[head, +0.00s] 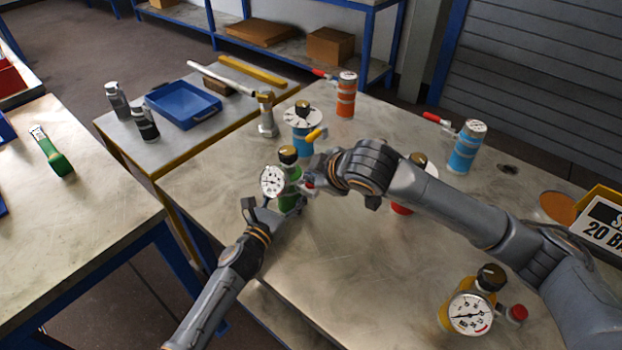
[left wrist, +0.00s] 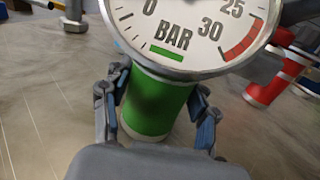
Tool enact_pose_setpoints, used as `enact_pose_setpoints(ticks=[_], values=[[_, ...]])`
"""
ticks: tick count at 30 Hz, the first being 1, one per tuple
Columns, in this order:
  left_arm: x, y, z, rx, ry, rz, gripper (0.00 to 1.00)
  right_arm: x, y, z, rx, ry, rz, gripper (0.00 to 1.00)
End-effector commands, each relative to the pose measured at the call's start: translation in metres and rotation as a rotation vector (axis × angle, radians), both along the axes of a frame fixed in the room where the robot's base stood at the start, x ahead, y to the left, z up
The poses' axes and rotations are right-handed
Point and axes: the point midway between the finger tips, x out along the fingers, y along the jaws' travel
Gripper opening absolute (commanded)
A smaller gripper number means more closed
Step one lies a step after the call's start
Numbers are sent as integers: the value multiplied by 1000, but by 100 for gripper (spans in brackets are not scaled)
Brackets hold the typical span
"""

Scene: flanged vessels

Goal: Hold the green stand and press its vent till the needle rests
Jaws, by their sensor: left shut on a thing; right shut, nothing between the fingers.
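The green stand (head: 291,192) is upright on the metal table, with a black knob (head: 289,155) on top and a round white gauge (head: 272,181) on its front. My left gripper (head: 265,208) is shut around its green body (left wrist: 158,108), one finger on each side. The left wrist view shows only the lower dial (left wrist: 185,30); its needle is out of frame there and too small to read in the head view. My right gripper (head: 315,178) is shut and empty, with its fingertips at the stand's red vent button (head: 309,184). The fingers partly hide the button; I cannot tell whether they touch it.
A blue stand (head: 301,140) with a yellow lever is close behind. A red stand (head: 402,210) is partly hidden by my right arm. An orange-yellow stand (head: 470,312) is front right. Orange (head: 346,98) and blue (head: 466,150) cylinders stand farther back. The table's front middle is clear.

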Motion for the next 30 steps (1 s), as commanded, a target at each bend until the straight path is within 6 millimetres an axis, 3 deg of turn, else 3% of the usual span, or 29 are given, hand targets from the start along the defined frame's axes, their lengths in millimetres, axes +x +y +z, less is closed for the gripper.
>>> enact_pose_setpoints(ticks=[13, 30], values=[[0, 0, 0, -1, 1, 0, 0, 0, 0, -1, -2, 3, -1, 0], [0, 0, 0, 0, 0, 0, 0, 0, 0, 19, -1, 1, 0, 0]])
